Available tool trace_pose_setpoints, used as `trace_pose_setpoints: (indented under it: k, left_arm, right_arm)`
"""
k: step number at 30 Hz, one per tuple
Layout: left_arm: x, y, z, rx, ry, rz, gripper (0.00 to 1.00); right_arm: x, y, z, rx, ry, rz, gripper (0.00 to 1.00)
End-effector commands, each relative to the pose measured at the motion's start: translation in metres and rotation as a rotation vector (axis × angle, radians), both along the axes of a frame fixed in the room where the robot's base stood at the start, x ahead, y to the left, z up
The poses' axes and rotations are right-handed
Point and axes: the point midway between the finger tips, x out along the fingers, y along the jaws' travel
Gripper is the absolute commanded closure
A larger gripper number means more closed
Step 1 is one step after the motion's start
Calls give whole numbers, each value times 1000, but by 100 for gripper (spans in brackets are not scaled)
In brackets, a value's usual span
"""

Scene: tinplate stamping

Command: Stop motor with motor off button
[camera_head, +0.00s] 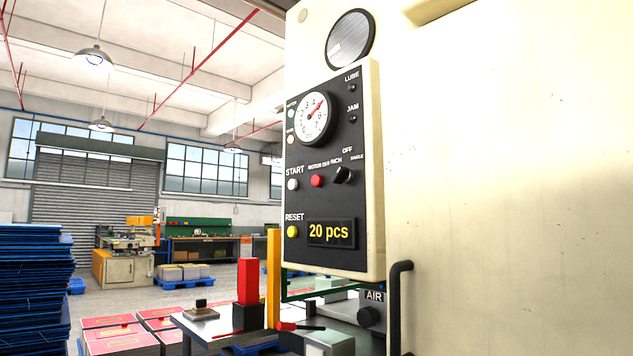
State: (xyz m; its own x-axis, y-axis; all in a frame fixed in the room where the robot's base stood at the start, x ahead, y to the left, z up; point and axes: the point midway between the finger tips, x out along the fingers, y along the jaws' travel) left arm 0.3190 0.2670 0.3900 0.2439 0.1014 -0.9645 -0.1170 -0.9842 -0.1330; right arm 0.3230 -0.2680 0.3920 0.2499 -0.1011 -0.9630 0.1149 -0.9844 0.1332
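The motor off button (317,181) is a small red round button on the black control panel (310,259) of a cream machine. It sits between the white start button (293,184) and a black selector knob (343,175), with the label "MOTOR OFF" above it. A yellow reset button (292,231) and a display (331,233) reading "20 pcs" are below. A round gauge (314,119) with a red needle is above. A green lamp (291,113) shows at the panel's upper left. Neither of my grippers is in view.
The machine's cream body (510,180) fills the right side, with a black handle (400,305) sticking out. Below the panel are a red block (248,281), a yellow post (273,275) and an AIR knob (368,316). Stacked blue sheets (35,290) stand at left. The space before the panel looks clear.

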Motion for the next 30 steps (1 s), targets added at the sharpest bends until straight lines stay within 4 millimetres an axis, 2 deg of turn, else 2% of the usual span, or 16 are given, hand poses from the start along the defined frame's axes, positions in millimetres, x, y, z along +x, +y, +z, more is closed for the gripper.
trace_pose_setpoints:
  k: [1,6,18,30]
  left_arm:
    - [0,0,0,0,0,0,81]
    - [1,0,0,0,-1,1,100]
    - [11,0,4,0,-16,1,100]
    - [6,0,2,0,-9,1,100]
  right_arm:
    - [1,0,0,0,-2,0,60]
    - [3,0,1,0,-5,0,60]
    - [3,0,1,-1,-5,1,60]
    - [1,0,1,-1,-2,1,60]
